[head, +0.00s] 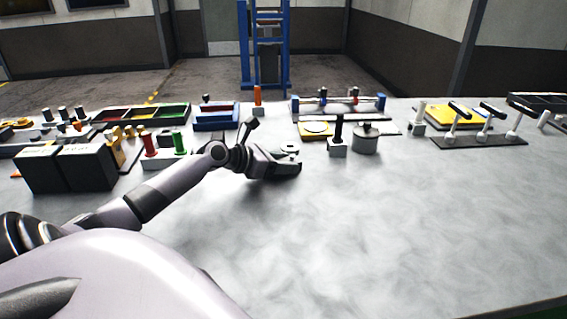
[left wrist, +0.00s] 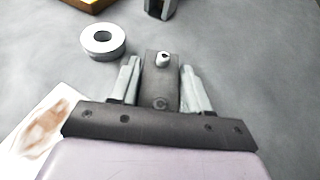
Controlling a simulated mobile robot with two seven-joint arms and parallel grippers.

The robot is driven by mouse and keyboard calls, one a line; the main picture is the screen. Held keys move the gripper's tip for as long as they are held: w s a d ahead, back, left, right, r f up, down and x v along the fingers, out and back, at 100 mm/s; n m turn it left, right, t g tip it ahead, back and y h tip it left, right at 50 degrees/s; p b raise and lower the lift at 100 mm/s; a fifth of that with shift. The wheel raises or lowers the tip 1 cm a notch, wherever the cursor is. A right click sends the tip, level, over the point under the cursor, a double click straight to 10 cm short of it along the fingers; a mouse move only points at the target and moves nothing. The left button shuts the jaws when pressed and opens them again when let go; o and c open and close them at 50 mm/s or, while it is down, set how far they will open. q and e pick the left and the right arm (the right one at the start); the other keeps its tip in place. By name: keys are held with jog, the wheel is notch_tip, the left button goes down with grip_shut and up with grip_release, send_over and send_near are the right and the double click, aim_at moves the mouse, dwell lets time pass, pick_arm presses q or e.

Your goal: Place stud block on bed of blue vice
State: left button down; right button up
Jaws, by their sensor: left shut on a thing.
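My left gripper (head: 297,166) is low over the middle of the table. In the left wrist view its two pale fingers (left wrist: 160,75) are shut on the stud block (left wrist: 161,95), a dark grey block with a short light stud on top. In the head view the block cannot be made out at the gripper. At the back stand a blue-sided item (head: 215,122) and a long grey fixture with blue ends (head: 345,115); I cannot tell for certain which is the blue vice. Both are beyond the gripper. My right gripper is out of view.
A block with a black post (head: 338,147) and a lidded grey pot (head: 365,144) stand to the right. Black boxes (head: 85,168) stand left. The front right table is clear.

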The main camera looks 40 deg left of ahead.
pick_arm(q)
jog(key=c, duration=0.5)
grip_release()
